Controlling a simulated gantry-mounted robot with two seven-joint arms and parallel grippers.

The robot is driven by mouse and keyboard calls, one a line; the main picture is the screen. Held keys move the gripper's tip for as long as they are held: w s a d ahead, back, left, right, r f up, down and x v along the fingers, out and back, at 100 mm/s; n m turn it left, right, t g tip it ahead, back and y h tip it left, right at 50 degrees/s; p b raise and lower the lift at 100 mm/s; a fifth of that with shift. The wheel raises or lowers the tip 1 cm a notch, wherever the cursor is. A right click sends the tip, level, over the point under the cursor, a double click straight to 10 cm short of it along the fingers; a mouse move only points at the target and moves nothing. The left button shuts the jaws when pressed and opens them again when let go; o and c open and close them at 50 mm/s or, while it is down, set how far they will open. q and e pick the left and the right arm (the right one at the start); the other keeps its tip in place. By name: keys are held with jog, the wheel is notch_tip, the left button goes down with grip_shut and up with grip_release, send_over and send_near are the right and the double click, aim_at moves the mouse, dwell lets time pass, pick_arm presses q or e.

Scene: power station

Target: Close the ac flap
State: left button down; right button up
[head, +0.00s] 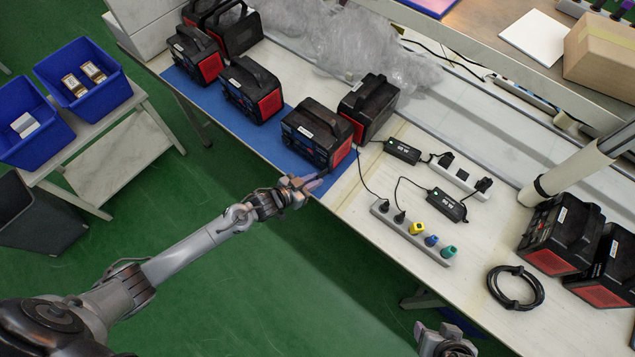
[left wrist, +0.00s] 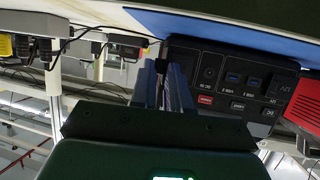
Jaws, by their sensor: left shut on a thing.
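A black power station (head: 310,132) with a red side stands near the end of the blue mat. Its front panel (left wrist: 225,90) shows ports, buttons and labels in the left wrist view. My left gripper (head: 312,183) is at its lower right front, also visible in the left wrist view (left wrist: 160,68). Its fingers are closed on a small dark part at the panel's edge, apparently the ac flap (left wrist: 155,48); the fingers hide most of it and its angle is unclear. My right gripper (head: 440,335) is at the bottom edge, away from the station, its jaws unclear.
More power stations stand along the blue mat (head: 276,143) and at the right (head: 556,234). A power strip (head: 415,236), adapters (head: 402,151) and a coiled cable (head: 515,287) lie on the table. Blue bins (head: 92,104) stand on the left; green floor is open below.

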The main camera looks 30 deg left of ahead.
pick_arm(q)
jog(key=shift+w+a+f+m+g+h+b, duration=0.1)
jog(key=shift+w+a+m+g+h+b, duration=0.2)
jog(key=shift+m+h, duration=0.25)
jog(key=shift+w+a+m+g+h+b, duration=0.1)
jog(key=shift+a+m+g+h+b, duration=0.1)
jog(key=shift+a+m+h+b, duration=0.25)
jog(key=m+g+h+b, duration=0.1)
jog(key=b, duration=0.1)
jog(key=w+a+m+g+h+b, duration=0.1)
jog(key=m+b, duration=0.1)
jog(key=m+g+h+b, duration=0.1)
jog(key=b, duration=0.1)
jog(key=shift+w+a+f+h+b, duration=0.25)
jog(key=shift+a+h+b, duration=0.1)
jog(key=shift+h, duration=0.05)
jog(key=m+g+b, duration=0.1)
jog(key=b, duration=0.3)
jog(key=w+m+g+h+b, duration=0.1)
jog(key=m+g+b, duration=0.1)
jog(key=b, duration=0.2)
jog(key=w+a+m+g+h+b, duration=0.1)
jog(key=g+b, duration=0.1)
jog(key=b, duration=0.2)
jog(key=shift+r, duration=0.1)
jog(key=shift+r+m+g+b, duration=0.25)
jog(key=shift+m+g+b, duration=0.25)
jog(key=shift+b, duration=0.7)
